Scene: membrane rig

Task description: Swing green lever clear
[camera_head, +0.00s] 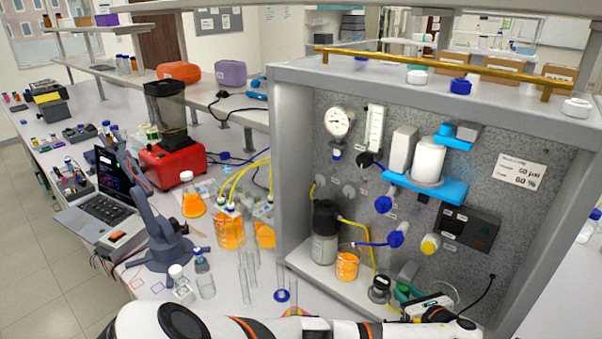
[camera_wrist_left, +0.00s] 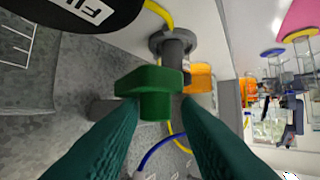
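The green lever (camera_wrist_left: 150,88) is in the middle of the left wrist view, a block-shaped handle beside a grey round fitting (camera_wrist_left: 174,42). My left gripper (camera_wrist_left: 158,112) has two dark green fingers, spread apart. Their tips reach to either side of the lever's lower part, and I cannot tell whether they touch it. In the head view my left gripper (camera_head: 412,300) is low at the front of the rig, by the panel's lower edge. A green patch shows there, but I cannot tell lever from fingers. My right gripper is not in view.
The grey rig cabinet (camera_head: 292,160) surrounds the workspace. A dark bottle (camera_head: 325,232), a beaker of orange liquid (camera_head: 347,265) and a round black fitting (camera_head: 379,290) stand on its shelf. Yellow and blue tubes (camera_wrist_left: 160,147) run close by. Glass cylinders (camera_head: 245,280) stand left of the rig.

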